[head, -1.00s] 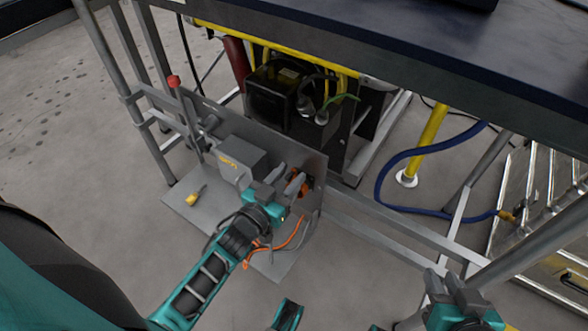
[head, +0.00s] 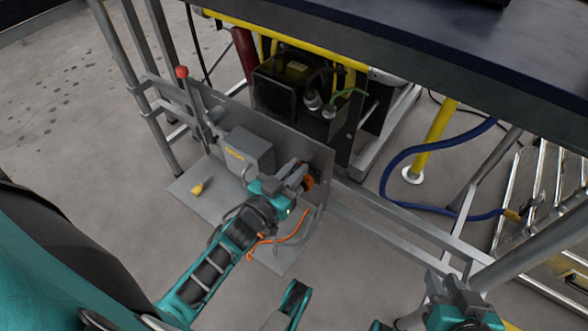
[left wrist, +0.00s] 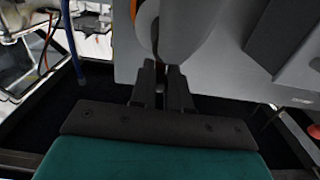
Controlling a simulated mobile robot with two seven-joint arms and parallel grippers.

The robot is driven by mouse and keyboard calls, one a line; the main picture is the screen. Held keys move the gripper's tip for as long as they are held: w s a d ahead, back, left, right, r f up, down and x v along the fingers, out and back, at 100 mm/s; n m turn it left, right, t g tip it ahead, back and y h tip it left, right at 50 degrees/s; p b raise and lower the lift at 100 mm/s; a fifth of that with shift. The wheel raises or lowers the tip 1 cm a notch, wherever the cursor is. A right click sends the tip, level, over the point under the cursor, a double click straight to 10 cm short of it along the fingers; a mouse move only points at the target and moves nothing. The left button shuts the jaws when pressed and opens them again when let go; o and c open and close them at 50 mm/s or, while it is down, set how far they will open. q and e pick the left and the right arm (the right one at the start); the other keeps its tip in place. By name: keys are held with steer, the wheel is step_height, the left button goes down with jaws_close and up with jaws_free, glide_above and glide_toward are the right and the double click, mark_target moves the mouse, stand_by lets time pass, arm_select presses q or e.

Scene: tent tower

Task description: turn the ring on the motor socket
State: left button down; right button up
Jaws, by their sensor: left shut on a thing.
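The motor socket (head: 309,182) shows as a small orange-brown round part low on the right of the grey upright plate (head: 312,152). My left gripper (head: 299,174) is at the socket, and its fingers cover part of it. In the left wrist view the two dark fingers (left wrist: 160,76) are close together on a thin part at a pale round edge, which I take for the ring (left wrist: 147,20). Most of the ring is hidden by the fingers and the grey surface around it. My right gripper (head: 440,284) is at the lower right, away from the socket; its jaw opening is unclear.
A grey box (head: 248,150) is on the plate, left of my left gripper. A red-knobbed lever (head: 182,73) stands further left. A yellow piece (head: 197,188) lies on the base plate. An orange cable (head: 282,240) hangs beside my left arm. The dark tabletop (head: 470,55) overhangs behind.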

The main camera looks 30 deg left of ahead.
arm_select(q)
steer(key=shift+d+r+m+p, duration=0.2)
steer(key=shift+m+p, duration=0.15)
steer(key=shift+m, duration=0.15)
steer(key=shift+d+f+m, duration=0.1)
steer(key=shift+d+m, duration=0.05)
steer(key=shift+m, duration=0.15)
steer(key=c, duration=1.1)
jaws_free()
steer(key=shift+s, duration=0.1)
